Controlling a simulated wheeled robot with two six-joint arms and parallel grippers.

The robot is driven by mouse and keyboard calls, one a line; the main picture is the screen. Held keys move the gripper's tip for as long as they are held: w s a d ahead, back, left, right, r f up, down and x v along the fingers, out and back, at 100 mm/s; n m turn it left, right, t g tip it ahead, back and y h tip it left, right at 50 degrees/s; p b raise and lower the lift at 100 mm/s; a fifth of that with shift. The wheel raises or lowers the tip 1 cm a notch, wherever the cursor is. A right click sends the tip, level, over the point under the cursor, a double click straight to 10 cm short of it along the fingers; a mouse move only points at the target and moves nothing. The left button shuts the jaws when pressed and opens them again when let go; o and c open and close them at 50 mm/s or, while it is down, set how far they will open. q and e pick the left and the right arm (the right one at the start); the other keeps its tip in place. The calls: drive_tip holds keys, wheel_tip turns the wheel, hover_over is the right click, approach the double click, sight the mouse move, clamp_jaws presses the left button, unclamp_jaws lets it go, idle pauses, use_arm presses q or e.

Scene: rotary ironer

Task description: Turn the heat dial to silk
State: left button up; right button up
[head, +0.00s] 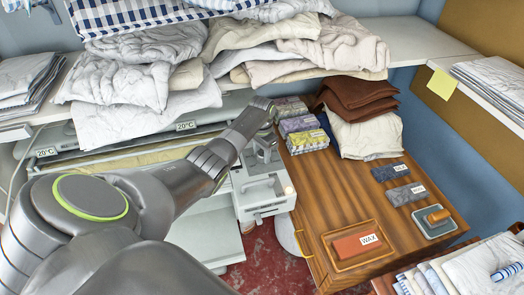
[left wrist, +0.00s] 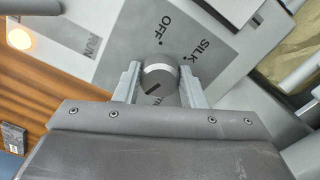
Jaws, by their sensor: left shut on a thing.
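The heat dial (left wrist: 158,82) is a round grey knob with a pale band and a dark line on its face, in the middle of the left wrist view. The line slants toward the lower left, away from the OFF (left wrist: 167,22) and SILK (left wrist: 205,50) marks. Another label below the dial is mostly hidden by my gripper. My left gripper (left wrist: 160,72) is shut on the dial, one finger on each side. In the head view my left arm reaches over the ironer's control box (head: 262,197) and the dial is hidden. My right gripper is not in view.
A RUN label (left wrist: 95,46) and a glowing round lamp or button (left wrist: 20,39) are beside the dial plate. A wooden table (head: 315,200) with boxes, folded cloths and a WAX block (head: 355,245) stands to the right. Linen piles (head: 125,80) lie on the shelf above the ironer.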

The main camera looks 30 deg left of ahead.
sight(262, 153)
use_arm(q)
drive_tip(key=shift+w+r+m, duration=0.1)
drive_tip(key=shift+m, duration=0.9)
drive_tip(key=o, duration=1)
wheel_tip(262, 153, up, 12)
drive_tip(key=b, duration=0.2)
